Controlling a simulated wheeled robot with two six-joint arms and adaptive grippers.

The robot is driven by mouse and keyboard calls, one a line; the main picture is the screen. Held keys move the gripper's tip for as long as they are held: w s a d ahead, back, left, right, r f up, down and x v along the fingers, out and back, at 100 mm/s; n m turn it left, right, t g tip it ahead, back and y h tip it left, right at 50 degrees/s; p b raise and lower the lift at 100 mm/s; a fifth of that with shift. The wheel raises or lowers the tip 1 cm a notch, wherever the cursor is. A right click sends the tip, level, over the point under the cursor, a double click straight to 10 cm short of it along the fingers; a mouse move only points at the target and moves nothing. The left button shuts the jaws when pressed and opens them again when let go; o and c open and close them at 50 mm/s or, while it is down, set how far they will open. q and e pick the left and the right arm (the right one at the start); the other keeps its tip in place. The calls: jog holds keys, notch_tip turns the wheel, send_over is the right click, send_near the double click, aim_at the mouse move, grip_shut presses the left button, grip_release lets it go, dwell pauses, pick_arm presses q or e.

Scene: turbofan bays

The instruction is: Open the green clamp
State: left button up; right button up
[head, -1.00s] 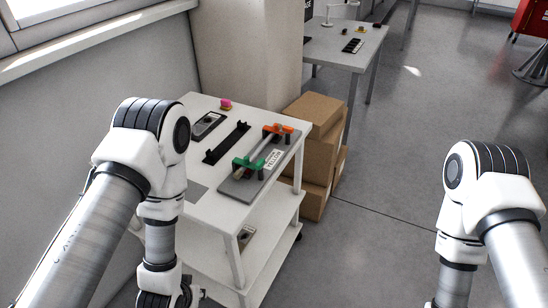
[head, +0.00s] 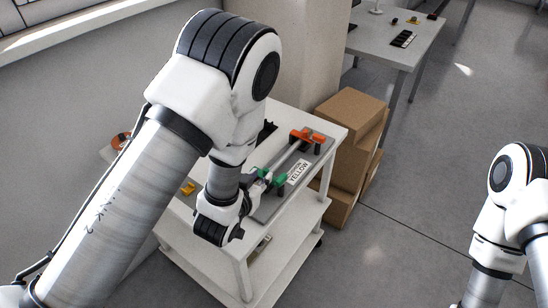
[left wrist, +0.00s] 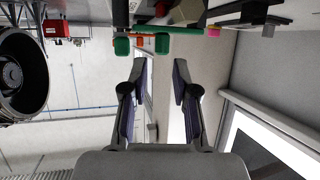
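The green clamp (head: 279,178) sits at the near end of a grey board (head: 263,213) on the white cart, partly hidden by my left gripper. An orange clamp (head: 305,137) stands at the far end, with a grey rod (head: 284,156) running between the clamps. My left gripper (head: 259,180) is close beside the green clamp on its left. In the left wrist view, the gripper (left wrist: 160,68) is open, with nothing between its fingers. Green blocks of the clamp (left wrist: 162,43) show just beyond the fingertips. My right gripper is out of view; only its arm shows.
The white cart (head: 330,130) has a lower shelf (head: 285,240). A small yellow part (head: 188,188) is on the cart. Cardboard boxes (head: 350,112) stand to the right. A table (head: 425,35) is behind. Floor at right is clear.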

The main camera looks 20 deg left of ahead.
aim_at(266, 170)
pick_arm(q)
jog(key=shift+w+a+p, duration=0.1)
jog(key=shift+w+p, duration=0.3)
jog(key=shift+w, duration=0.05)
jog(key=x, duration=0.5)
jog(key=shift+w+f+p, duration=0.1)
jog(key=shift+f+p, duration=0.25)
jog(key=shift+s+r, duration=0.2)
jog(key=shift+s, duration=0.15)
grip_shut()
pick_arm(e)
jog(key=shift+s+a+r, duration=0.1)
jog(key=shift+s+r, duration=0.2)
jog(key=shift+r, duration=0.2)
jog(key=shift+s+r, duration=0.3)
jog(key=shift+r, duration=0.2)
